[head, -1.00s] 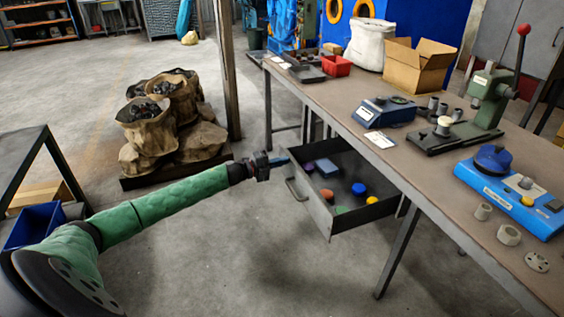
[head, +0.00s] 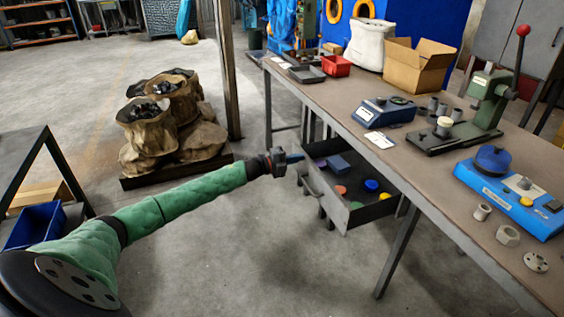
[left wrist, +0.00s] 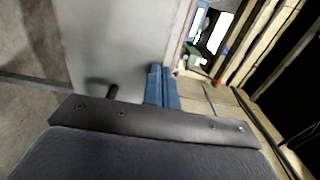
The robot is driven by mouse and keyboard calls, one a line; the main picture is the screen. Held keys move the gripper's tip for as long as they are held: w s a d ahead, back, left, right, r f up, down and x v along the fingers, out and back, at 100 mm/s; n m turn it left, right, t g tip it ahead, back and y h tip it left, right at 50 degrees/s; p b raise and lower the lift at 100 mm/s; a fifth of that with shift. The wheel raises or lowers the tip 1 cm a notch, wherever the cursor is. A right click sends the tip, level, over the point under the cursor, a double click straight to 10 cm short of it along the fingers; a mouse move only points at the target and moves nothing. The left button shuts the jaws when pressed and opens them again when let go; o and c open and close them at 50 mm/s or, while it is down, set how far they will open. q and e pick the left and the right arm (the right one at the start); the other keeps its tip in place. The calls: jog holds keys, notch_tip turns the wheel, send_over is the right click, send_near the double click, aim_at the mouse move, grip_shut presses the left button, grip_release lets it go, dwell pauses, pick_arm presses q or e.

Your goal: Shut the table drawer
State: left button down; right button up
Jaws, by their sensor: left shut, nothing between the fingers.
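The grey metal table drawer (head: 366,216) hangs under the workbench and stands partly open. It holds a blue box, round coloured caps and other small items. Its front panel also shows in the left wrist view (left wrist: 120,40), with the handle (left wrist: 112,92) near the gripper. My left gripper (head: 296,158) is at the drawer's front, near its upper left corner. Its blue fingers are shut with nothing between them; they also show in the left wrist view (left wrist: 162,86) beside the front panel. I cannot tell if they touch it. My right gripper is not in view.
The workbench (head: 330,100) carries a press, a blue device, a cardboard box (head: 416,66) and a red bin. Sacks (head: 165,125) stand on a pallet at the left, by a post. The floor before the drawer is clear.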

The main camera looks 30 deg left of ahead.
pick_arm(q)
jog(key=x, duration=1.6)
jog(key=shift+w+d, duration=0.25)
jog(key=shift+w, duration=0.1)
